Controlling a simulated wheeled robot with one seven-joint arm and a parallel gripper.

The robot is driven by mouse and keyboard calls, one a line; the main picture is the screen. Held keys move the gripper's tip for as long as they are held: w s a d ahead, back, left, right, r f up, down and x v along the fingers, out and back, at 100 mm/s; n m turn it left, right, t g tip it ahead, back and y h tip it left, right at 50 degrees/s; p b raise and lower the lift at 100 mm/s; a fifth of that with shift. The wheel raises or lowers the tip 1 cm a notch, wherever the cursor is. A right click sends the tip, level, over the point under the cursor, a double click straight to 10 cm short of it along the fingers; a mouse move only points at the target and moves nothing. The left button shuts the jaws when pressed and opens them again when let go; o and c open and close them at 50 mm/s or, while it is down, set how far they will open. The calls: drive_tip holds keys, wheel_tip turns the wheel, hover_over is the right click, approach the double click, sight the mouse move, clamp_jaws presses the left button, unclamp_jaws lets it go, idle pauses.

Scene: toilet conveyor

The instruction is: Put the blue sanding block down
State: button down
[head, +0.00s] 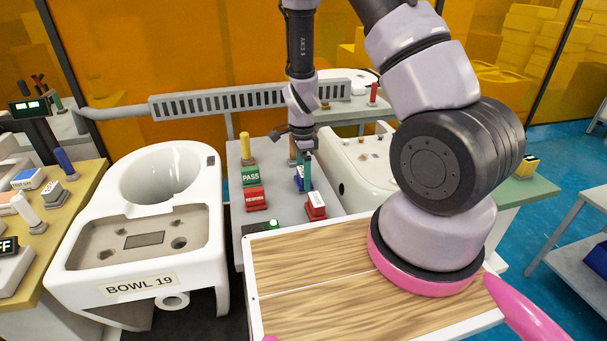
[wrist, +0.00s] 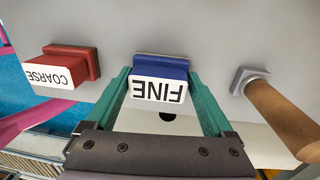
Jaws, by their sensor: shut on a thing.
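The blue sanding block (wrist: 162,68) has a white face marked FINE and sits between the green fingers of my gripper (wrist: 165,95) in the wrist view. My gripper is shut on it from both sides. Its base is at or very close to the grey bench top (wrist: 205,25); I cannot tell whether it touches. In the head view the block (head: 299,179) shows only partly behind a green finger of my gripper (head: 304,172). The red sanding block (wrist: 72,65), marked COARSE, stands to its left in the wrist view and also shows in the head view (head: 316,207).
A wooden-handled tool (wrist: 275,110) stands right of the block in the wrist view. On the bench, a green PASS stamp (head: 250,176) and a red REWORK stamp (head: 255,199) stand to the left. Toilet bowl 19 (head: 140,283) is further left; another white ceramic piece (head: 355,165) is to the right.

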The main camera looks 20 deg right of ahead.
unclamp_jaws()
wheel_tip(320, 180, up, 30)
drive_tip(key=s+d+n+t+y, duration=0.2)
drive_tip(key=s+n+t+y, duration=0.1)
drive_tip(key=n, duration=0.3)
drive_tip(key=s+d+r+n+t, duration=0.2)
drive_tip(key=s+r+n, duration=0.2)
drive_tip(key=s+r, duration=0.2)
drive_tip(key=s+d+r+n+t+h, duration=0.1)
drive_tip(key=s+r+n+t, duration=0.2)
drive_tip(key=s+r, duration=0.3)
drive_tip(key=shift+s+d+r+n, duration=0.2)
drive_tip(key=shift+d+r+n, duration=0.25)
drive_tip(key=shift+r, duration=0.25)
